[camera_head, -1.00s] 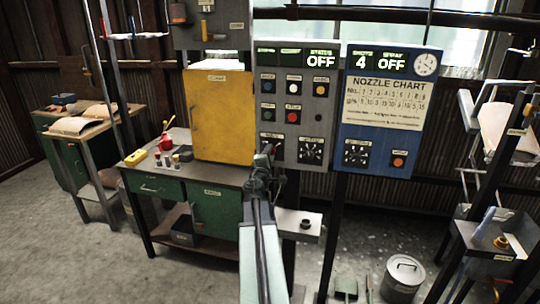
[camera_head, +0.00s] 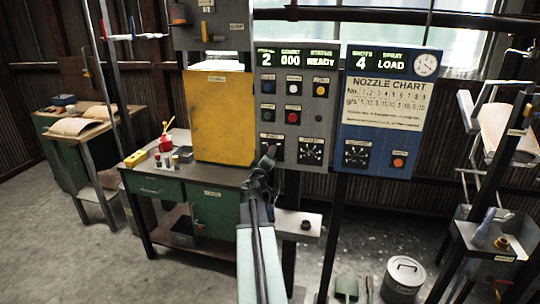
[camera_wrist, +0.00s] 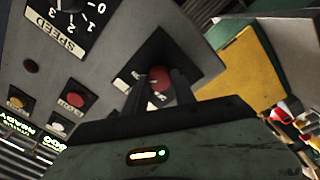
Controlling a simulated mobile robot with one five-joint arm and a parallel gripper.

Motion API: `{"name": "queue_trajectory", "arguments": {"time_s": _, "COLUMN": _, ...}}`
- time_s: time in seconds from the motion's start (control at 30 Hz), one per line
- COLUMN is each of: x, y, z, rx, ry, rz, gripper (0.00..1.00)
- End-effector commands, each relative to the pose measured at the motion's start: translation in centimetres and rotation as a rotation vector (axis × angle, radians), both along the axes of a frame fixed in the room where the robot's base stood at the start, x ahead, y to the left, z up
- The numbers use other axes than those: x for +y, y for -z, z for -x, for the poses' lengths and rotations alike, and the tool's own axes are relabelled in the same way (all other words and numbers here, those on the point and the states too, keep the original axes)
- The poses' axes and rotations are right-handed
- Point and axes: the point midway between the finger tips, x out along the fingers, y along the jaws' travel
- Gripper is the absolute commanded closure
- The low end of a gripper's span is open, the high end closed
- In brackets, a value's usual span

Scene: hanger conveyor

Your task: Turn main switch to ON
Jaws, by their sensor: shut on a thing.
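The main switch has a red knob (camera_wrist: 160,77) on a black square plate, with a white label partly hidden behind a finger, in the wrist view. My gripper (camera_wrist: 160,88) has a finger on each side of the knob and is shut on it. In the head view my gripper (camera_head: 268,158) reaches the lower left corner of the grey control panel (camera_head: 308,105) and hides most of the switch. The panel display (camera_head: 293,60) is lit and reads 2, 000 and READY.
A blue panel (camera_head: 380,140) to the right carries a nozzle chart and shows 4 and LOAD. A yellow cabinet (camera_head: 217,115) stands on the green workbench (camera_head: 215,210) left of my gripper. Push buttons and a speed dial (camera_head: 311,151) sit close by on the grey panel.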

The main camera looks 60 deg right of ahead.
Motion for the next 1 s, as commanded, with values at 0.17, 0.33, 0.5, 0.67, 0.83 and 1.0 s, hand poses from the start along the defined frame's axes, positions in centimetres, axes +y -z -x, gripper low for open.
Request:
{"name": "queue_trajectory", "arguments": {"time_s": 0.17, "x": 0.11, "y": 0.1, "z": -0.04, "rx": -0.029, "ry": -0.002, "rz": -0.011, "gripper": 1.0}}
{"name": "queue_trajectory", "arguments": {"time_s": 0.33, "x": 0.13, "y": 0.1, "z": -0.06, "rx": -0.036, "ry": -0.002, "rz": -0.013, "gripper": 1.0}}
{"name": "queue_trajectory", "arguments": {"time_s": 0.5, "x": 0.12, "y": 0.09, "z": -0.07, "rx": -0.036, "ry": -0.002, "rz": -0.013, "gripper": 1.0}}
{"name": "queue_trajectory", "arguments": {"time_s": 0.67, "x": 0.13, "y": 0.08, "z": -0.09, "rx": -0.035, "ry": -0.003, "rz": -0.012, "gripper": 0.49}}
{"name": "queue_trajectory", "arguments": {"time_s": 0.83, "x": 0.09, "y": 0.06, "z": -0.07, "rx": -0.033, "ry": -0.001, "rz": -0.011, "gripper": 0.47}}
{"name": "queue_trajectory", "arguments": {"time_s": 1.0, "x": 0.17, "y": 0.04, "z": -0.03, "rx": -0.032, "ry": -0.001, "rz": -0.011, "gripper": 0.47}}
